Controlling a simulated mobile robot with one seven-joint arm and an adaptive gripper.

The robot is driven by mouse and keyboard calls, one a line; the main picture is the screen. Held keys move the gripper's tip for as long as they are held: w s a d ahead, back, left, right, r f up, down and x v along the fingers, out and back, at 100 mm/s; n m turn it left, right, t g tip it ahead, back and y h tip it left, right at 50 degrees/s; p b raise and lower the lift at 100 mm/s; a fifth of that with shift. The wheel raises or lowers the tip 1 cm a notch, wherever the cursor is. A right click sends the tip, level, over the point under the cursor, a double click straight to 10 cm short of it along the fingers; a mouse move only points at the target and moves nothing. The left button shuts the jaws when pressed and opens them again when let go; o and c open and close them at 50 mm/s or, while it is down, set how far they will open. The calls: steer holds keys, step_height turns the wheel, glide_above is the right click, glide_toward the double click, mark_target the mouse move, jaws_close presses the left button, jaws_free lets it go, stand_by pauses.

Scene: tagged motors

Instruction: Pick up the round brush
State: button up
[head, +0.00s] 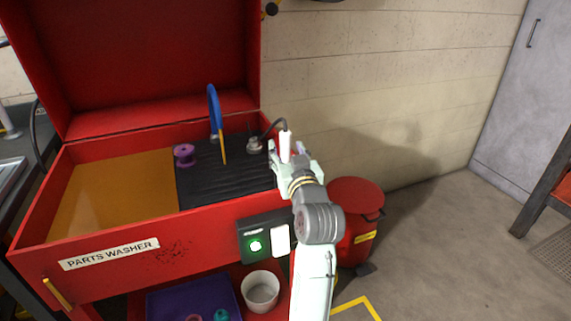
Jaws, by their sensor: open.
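I cannot tell for sure which thing is the round brush. A white upright piece (285,147), with a black hose curving from its top to a grey fitting (254,144), shows at my gripper and may be the brush. My gripper (287,153) is open at the right edge of the parts washer's black ribbed shelf (215,184). The white piece appears between or just behind its fingers; contact cannot be told. A purple spool-shaped part (184,154) sits on the shelf's left side. A blue curved spout (213,105) and a thin yellow stick (223,151) stand at the shelf's middle.
The red parts washer (200,220) has its lid (150,60) raised behind the shelf. An orange-brown basin (112,190) lies left. A red can (358,195) stands right of my arm. A white bucket (260,290) and blue tray (165,305) are below. Open floor lies right.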

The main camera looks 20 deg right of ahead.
steer(key=shift+w+d, duration=0.1)
steer(key=shift+w, duration=0.95)
jaws_close()
